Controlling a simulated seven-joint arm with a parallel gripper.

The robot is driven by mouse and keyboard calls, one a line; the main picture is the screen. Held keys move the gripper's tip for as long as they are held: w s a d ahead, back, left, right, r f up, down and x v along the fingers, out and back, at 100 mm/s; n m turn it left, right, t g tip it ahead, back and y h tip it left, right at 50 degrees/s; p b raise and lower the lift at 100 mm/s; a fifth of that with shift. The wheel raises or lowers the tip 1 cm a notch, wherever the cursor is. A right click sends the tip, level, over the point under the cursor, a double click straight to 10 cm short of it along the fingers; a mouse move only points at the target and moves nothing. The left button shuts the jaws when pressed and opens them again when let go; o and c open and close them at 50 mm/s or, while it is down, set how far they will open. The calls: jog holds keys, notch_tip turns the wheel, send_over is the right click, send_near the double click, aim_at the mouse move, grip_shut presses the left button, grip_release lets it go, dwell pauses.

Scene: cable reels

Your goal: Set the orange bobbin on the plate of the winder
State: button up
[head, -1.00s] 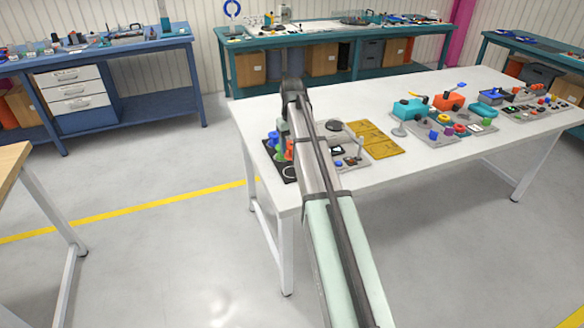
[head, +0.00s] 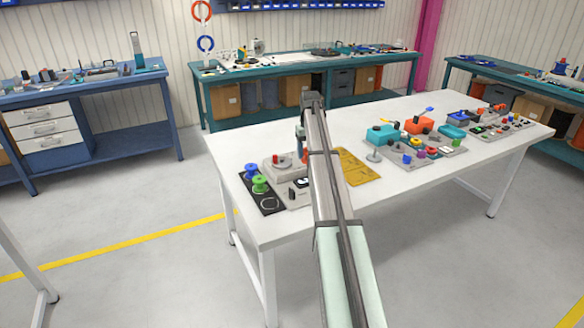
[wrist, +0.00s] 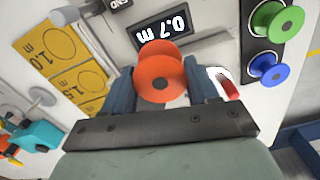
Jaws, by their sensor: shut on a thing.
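My gripper (wrist: 165,95) is shut on the orange bobbin (wrist: 160,80), whose round flange with a dark hub faces the wrist camera. In the head view my arm hides most of the gripper and bobbin. The winder (head: 291,189) is a grey unit beside the black mat; its display (wrist: 165,32) reads 0.7 m in the wrist view. A red part (wrist: 229,86) lies right of the bobbin, over a pale area. The bobbin covers part of the winder, and I cannot tell whether it touches the plate.
A green bobbin (head: 260,184) and a blue bobbin (head: 250,170) stand on the black mat (head: 272,206), left of the winder. A yellow plate (head: 357,170) marked with lengths lies on the right. More devices (head: 415,150) fill the table's right side.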

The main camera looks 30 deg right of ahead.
jog(key=w+d+r+n, duration=0.1)
jog(key=w+d+r, duration=0.1)
jog(key=w+d, duration=0.8)
jog(key=shift+n, duration=0.6)
jog(key=shift+w+a+f, duration=0.2)
jog(key=shift+a+f, duration=0.2)
jog(key=shift+f, duration=0.3)
jog(key=shift+w+a+f, duration=0.2)
jog(key=shift+a+f, duration=0.15)
jog(key=shift+f, duration=0.4)
jog(key=shift+w+a+f, duration=0.2)
jog(key=shift+a+f, duration=0.2)
jog(key=shift+f, duration=0.3)
jog(key=shift+f, duration=0.15)
jog(key=shift+f, duration=1.1)
jog(key=o, duration=1.2)
jog(key=shift+c, duration=0.2)
notch_tip(320, 180, up, 8)
